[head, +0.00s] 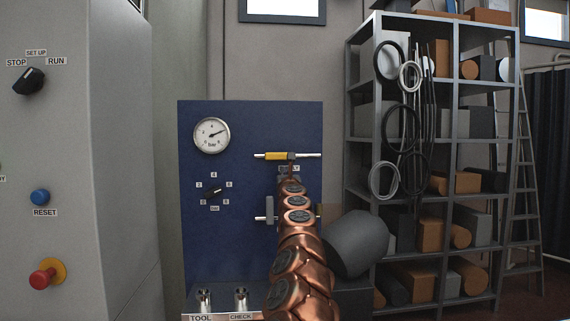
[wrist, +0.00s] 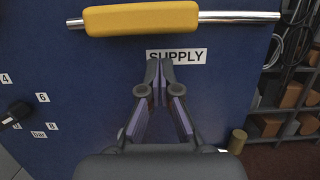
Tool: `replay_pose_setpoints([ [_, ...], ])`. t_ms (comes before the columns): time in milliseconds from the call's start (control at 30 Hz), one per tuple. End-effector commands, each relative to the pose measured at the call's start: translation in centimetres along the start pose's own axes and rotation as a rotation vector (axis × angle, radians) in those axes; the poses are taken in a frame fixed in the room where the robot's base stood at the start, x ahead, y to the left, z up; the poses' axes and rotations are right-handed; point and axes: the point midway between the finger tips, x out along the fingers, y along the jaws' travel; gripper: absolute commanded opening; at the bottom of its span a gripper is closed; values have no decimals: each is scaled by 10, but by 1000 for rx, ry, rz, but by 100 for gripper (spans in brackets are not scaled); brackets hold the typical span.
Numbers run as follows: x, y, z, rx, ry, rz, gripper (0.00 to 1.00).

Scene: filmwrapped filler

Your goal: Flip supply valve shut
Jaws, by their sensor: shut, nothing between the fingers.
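The supply valve has a yellow lever (head: 275,156) lying level along a horizontal silver pipe (head: 308,155) on the blue panel (head: 240,125). In the wrist view the yellow lever (wrist: 142,18) spans the upper part of the picture, above the SUPPLY label (wrist: 176,56). My gripper (wrist: 160,68) is shut and empty, its fingertips over the label and just below the lever, with a small gap in the picture. Whether the tips touch the panel cannot be told. In the head view my copper-coloured arm hides the fingers and most of the label.
The panel also has a pressure gauge (head: 212,135), a numbered black dial (head: 213,193) and a grey fitting (head: 265,210) left of my arm. A grey cabinet (head: 100,120) with knobs stands left. A loaded shelf with hanging cables (head: 408,135) and a ladder stand right.

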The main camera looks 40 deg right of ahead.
Motion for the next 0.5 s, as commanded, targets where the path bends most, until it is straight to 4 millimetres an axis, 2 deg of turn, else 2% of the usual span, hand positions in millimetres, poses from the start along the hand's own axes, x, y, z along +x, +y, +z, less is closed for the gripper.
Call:
replay_pose_setpoints([
  [33, 2, -2, 8, -2, 1, -2, 0],
  [200, 5, -1, 19, -1, 0, -2, 0],
  [500, 5, -1, 21, 0, 0, -2, 0],
])
